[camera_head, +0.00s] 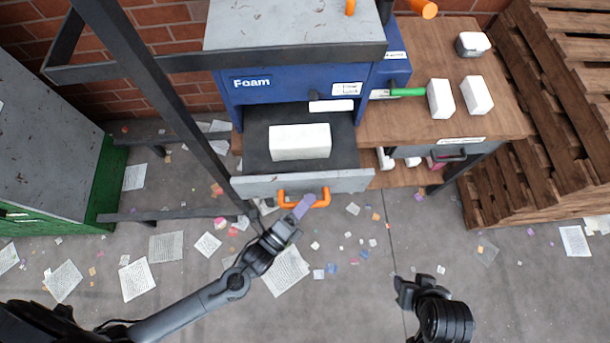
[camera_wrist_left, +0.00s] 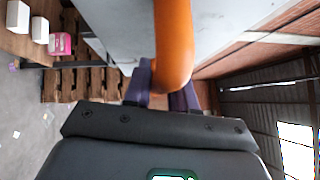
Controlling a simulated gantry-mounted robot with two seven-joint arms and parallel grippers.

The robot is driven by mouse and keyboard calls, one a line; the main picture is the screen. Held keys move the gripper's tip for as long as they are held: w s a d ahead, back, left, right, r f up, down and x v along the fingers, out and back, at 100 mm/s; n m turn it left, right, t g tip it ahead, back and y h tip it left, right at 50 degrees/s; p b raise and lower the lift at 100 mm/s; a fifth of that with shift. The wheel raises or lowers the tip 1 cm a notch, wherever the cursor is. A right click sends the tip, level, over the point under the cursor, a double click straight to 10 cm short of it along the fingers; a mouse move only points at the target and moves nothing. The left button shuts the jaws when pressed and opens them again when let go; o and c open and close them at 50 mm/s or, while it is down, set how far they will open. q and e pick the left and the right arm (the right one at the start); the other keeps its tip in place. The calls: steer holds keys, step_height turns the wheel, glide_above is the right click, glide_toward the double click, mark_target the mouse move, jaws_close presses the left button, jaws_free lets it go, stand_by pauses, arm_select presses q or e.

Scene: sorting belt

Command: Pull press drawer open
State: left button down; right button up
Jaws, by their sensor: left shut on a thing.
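The press drawer (camera_head: 345,181) stands out from the blue press (camera_head: 300,85) marked "Foam". Its dark tray holds a white block (camera_head: 300,142). An orange handle (camera_head: 322,198) is on the drawer's grey front. My left gripper (camera_head: 304,205) is shut on the handle near its middle. In the left wrist view the orange handle (camera_wrist_left: 173,45) passes between the purple fingers of the left gripper (camera_wrist_left: 165,90). My right gripper (camera_head: 408,288) hangs over the floor at the lower right, apart from everything, and its finger opening is not clear.
Stacked pallets (camera_head: 560,120) stand at the far right, a green-grey cabinet (camera_head: 60,160) at the left. Papers litter the open floor in front.

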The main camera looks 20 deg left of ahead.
arm_select(q)
steer(key=shift+s+d, duration=0.35)
steer(key=shift+s, duration=0.4)
steer(key=c, duration=1)
jaws_free()
steer(key=p+v, duration=0.1)
steer(key=v, duration=0.9)
steer(key=shift+s+a, duration=0.2)
steer(key=shift+s, duration=0.15)
